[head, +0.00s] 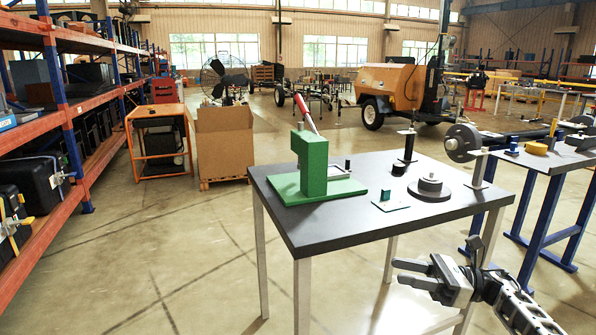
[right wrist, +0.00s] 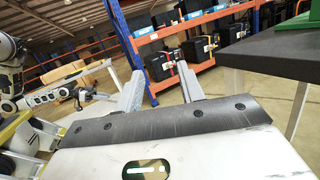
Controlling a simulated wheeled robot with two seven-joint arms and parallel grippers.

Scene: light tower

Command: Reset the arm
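My right gripper (head: 402,273) is low in front of the dark-topped table (head: 300,230) in the head view, its arm coming in from the lower right. Its two fingers are apart with nothing between them; in the right wrist view the fingers (right wrist: 158,88) also stand apart and empty. My left gripper is outside the head view. An arm that looks like my left one (right wrist: 60,92) shows at the left of the right wrist view, with its gripper end too small to read.
On the table are a green press (head: 313,170) with a red lever, a dark round stepped part (head: 430,188) and a small plate with a blue-green block (head: 390,200). Orange shelving (head: 90,165) stands at left. A second workbench (head: 555,160) is at right. Floor left of the table is clear.

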